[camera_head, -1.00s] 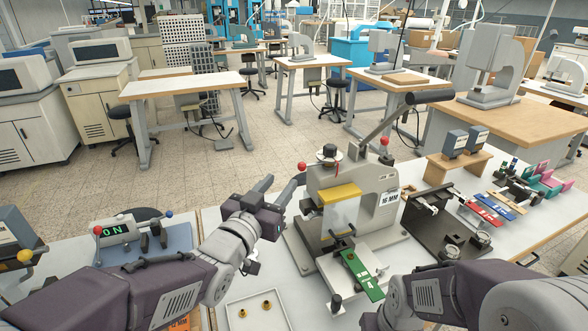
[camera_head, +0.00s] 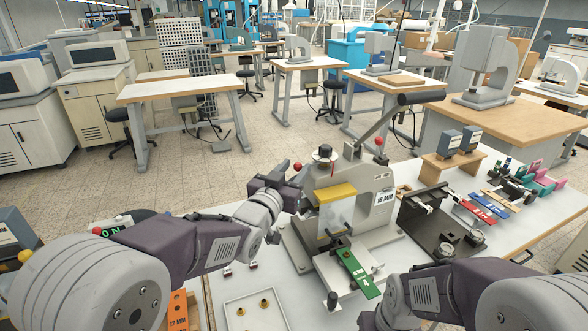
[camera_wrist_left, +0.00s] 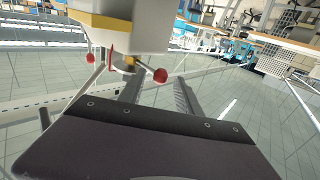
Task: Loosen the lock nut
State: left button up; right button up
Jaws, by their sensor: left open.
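The grey stamping press (camera_head: 375,212) stands on the white bench in the head view, with a yellow plate (camera_head: 337,193) at its front. A black-topped knob over a pale disc (camera_head: 325,156) sits on its head. I cannot clearly single out the lock nut. My left gripper (camera_head: 286,173) is open, beside the upper left of the press. In the left wrist view its fingers are apart and empty, with a red ball (camera_wrist_left: 160,75) and a small brass-coloured part (camera_wrist_left: 130,61) near them. My right gripper is out of view; only my right arm shows, at lower right.
A long lever (camera_head: 385,120) rises from the press. A green plate (camera_head: 359,273) lies in front of it. A white tray (camera_head: 232,311) with brass pieces is at the front. A black fixture (camera_head: 442,230) stands to the right.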

pick_arm(q)
grip_shut()
jog(key=shift+r, duration=0.1)
dwell(1.2)
